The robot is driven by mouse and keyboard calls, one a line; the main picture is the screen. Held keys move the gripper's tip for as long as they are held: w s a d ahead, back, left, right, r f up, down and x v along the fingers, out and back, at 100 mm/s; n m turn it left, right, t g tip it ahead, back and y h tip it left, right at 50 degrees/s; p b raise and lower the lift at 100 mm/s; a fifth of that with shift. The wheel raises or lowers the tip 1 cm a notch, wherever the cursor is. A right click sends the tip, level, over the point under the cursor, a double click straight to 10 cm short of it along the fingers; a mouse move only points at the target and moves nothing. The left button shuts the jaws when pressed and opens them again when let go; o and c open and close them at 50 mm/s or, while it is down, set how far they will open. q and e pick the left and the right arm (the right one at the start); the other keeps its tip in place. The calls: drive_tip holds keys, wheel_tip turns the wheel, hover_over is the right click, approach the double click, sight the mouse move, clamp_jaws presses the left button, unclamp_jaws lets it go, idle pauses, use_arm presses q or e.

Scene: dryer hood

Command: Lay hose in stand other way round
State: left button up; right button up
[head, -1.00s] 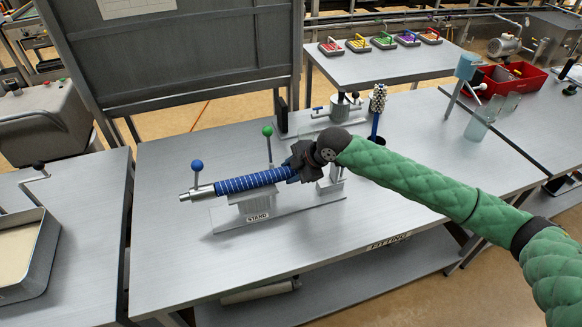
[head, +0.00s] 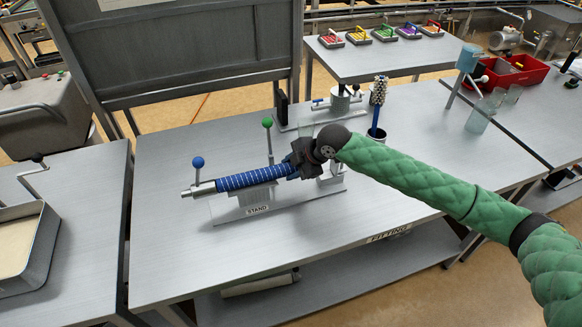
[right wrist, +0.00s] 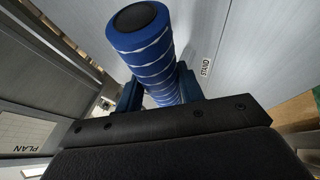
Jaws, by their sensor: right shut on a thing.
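The hose (head: 250,178) is blue with thin white bands and has a bare metal end (head: 199,190) that points left in the head view. It lies along the stand (head: 257,209), between the blue-knobbed lever (head: 198,164) and the green-knobbed lever (head: 268,124). My right gripper (head: 294,171) is shut on the hose near its right end. In the right wrist view the hose (right wrist: 150,55) runs between the two blue fingers, with its dark round end towards the camera. Whether the hose rests fully on the stand is hard to tell. My left gripper is not in view.
A brush (head: 379,95) stands in a dark cup behind my right arm. A small valve fixture (head: 340,101) is at the table's back. A red bin (head: 512,70) and a clear jar (head: 480,119) are at the right. The table's front left is clear.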

drive_tip(key=shift+f, duration=0.4)
drive_tip(key=o, duration=0.9)
drive_tip(key=shift+c, duration=0.2)
drive_tip(key=shift+o, duration=0.9)
drive_tip(key=shift+o, duration=0.2)
drive_tip(key=o, duration=0.5)
